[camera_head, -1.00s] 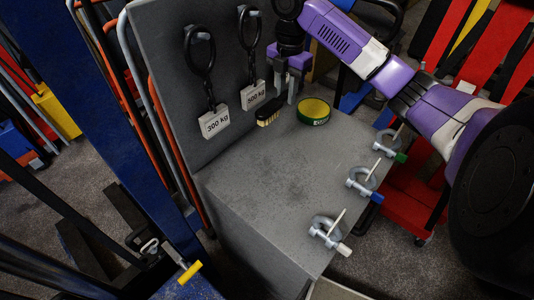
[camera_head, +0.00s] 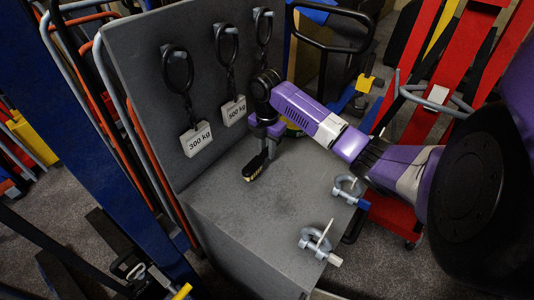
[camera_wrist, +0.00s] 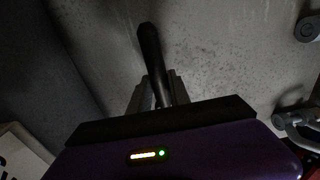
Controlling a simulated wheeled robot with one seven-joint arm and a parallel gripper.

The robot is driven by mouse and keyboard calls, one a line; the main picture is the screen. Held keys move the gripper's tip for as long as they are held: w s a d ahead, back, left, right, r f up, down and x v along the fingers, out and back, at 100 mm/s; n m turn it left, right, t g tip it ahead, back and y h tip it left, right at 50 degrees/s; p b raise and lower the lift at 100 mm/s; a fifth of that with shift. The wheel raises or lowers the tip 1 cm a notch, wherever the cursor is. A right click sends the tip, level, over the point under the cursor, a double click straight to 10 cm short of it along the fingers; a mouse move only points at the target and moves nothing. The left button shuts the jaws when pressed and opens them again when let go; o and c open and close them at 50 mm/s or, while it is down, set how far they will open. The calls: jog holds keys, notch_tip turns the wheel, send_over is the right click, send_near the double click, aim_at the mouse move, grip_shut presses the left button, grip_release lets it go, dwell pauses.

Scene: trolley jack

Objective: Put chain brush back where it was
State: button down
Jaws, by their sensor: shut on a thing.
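The chain brush (camera_head: 256,165) has a black body and pale yellow bristles. In the head view it is over the grey top surface (camera_head: 235,215), in front of the upright grey panel. My gripper (camera_head: 266,148) is shut on it, with the jaws pointing down. In the wrist view the black brush (camera_wrist: 151,48) sits between the two fingers of my gripper (camera_wrist: 158,88) and sticks out beyond them. Whether the brush touches the surface cannot be told.
Hanging chain slings with weight tags (camera_head: 197,140) line the panel (camera_head: 140,60). A yellow-green tin (camera_head: 293,131) is mostly hidden behind my arm. Shackles (camera_head: 318,244) stand along the right edge. The front middle of the top is clear.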

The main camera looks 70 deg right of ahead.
aim_at(267, 149)
jog(key=shift+f, duration=1.1)
jog(key=c, duration=1.2)
grip_release()
jog(key=shift+f, duration=0.1)
notch_tip(267, 149, up, 12)
jog(key=shift+r+b, duration=0.1)
jog(key=shift+b, duration=0.35)
